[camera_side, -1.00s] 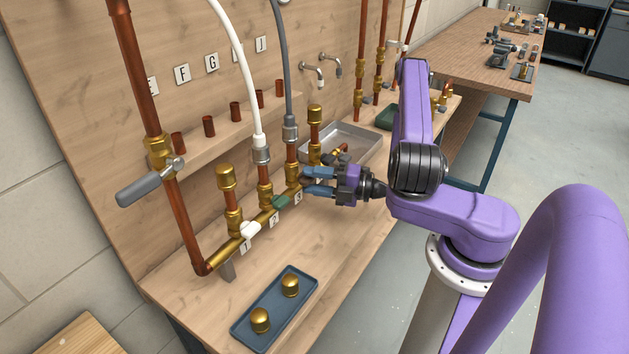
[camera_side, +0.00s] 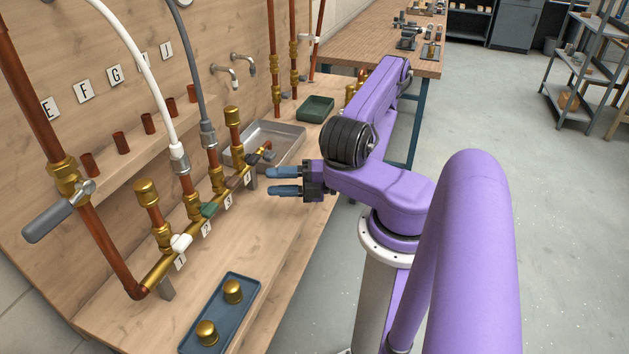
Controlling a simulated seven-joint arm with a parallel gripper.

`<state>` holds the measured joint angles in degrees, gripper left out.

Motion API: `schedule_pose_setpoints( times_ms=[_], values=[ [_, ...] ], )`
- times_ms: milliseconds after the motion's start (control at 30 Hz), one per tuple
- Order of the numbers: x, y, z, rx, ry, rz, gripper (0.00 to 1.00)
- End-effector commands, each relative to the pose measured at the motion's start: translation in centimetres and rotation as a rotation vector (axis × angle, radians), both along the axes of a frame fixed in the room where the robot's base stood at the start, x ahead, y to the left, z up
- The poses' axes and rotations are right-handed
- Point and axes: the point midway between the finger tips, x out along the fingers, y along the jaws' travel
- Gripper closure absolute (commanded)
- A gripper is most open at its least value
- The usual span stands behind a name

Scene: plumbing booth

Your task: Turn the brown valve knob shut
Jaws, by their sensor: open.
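The brass manifold (camera_side: 159,272) runs along the bench at the foot of the panel, with several small valve knobs on it. A brown knob (camera_side: 232,182) appears beside the tag marked 3; it is small, and I cannot tell its exact angle. A green knob (camera_side: 209,210) and a white knob (camera_side: 182,243) sit nearer the camera on the same manifold. My gripper (camera_side: 269,181) is open and empty, its two blue fingers pointing left toward the manifold. It is to the right of the brown knob, apart from it, above the bench.
A grey metal tray (camera_side: 290,135) and a green tray (camera_side: 315,109) lie behind my gripper. A blue tray (camera_side: 240,288) with two brass caps is at the front. White and grey hoses (camera_side: 142,75) rise from the manifold. The bench right of the manifold is mostly clear.

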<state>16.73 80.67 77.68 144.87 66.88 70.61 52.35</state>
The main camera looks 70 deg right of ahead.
Motion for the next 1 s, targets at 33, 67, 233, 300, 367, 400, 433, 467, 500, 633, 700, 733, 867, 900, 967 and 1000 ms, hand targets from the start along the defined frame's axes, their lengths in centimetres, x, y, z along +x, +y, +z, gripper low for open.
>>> schedule_pose_setpoints(
  times_ms=[33, 67, 233, 300, 367, 400, 433, 467, 500, 633, 700, 733, 867, 900, 967, 1000],
  values=[
    [-0.6, -0.5, 0.0, 0.002, 0.0, -0.008, 0.56],
    [-1.0, -0.6, 0.0, 0.003, -0.001, -0.007, 0.56],
    [-3.0, -1.4, 0.0, 0.0, 0.0, -0.007, 0.56],
    [-3.8, -1.8, 0.0, 0.001, 0.0, -0.007, 0.56],
    [-4.5, -2.1, 0.0, 0.0, -0.001, -0.007, 0.56],
    [-5.0, -2.2, 0.0, 0.001, 0.0, -0.007, 0.56],
    [-5.3, -2.3, -0.1, -0.001, 0.001, -0.007, 0.56],
    [-5.6, -2.5, 0.0, -0.001, 0.0, -0.007, 0.56],
    [-6.0, -2.6, 0.0, 0.0, 0.0, -0.006, 0.56],
    [-7.0, -3.0, -0.1, 0.0, 0.0, -0.003, 0.56],
    [-7.4, -3.2, -0.1, 0.0, -0.001, -0.002, 0.56],
    [-7.5, -3.2, -0.1, 0.001, -0.001, -0.002, 0.56],
    [-7.8, -3.3, -0.1, 0.001, 0.0, -0.001, 0.56],
    [-7.9, -3.3, -0.1, 0.001, 0.0, 0.0, 0.56],
    [-7.9, -3.3, -0.1, 0.001, 0.0, 0.0, 0.56],
    [-7.9, -3.3, -0.1, 0.001, 0.0, 0.0, 0.56]
  ],
)
